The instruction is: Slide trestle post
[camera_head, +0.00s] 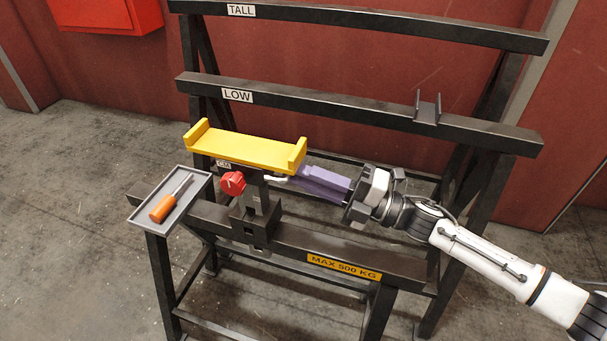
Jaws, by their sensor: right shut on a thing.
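The trestle post (262,190) is a dark upright in a bracket on the front beam of the black trestle. It carries a yellow saddle (245,148) with raised ends. A red knob (233,183) sits on the bracket's left side, and a small pale bent handle (276,179) shows at its right. My right gripper (300,177) reaches in from the right, its purple fingers under the saddle's right end. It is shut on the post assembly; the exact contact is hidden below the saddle. My left gripper is not in view.
The front beam (315,248) reads MAX 500 KG. Behind it stand the LOW beam (330,101), bearing a small dark U-bracket (427,109), and the TALL beam (370,20). A grey tray (152,204) at left holds an orange-handled screwdriver (165,207).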

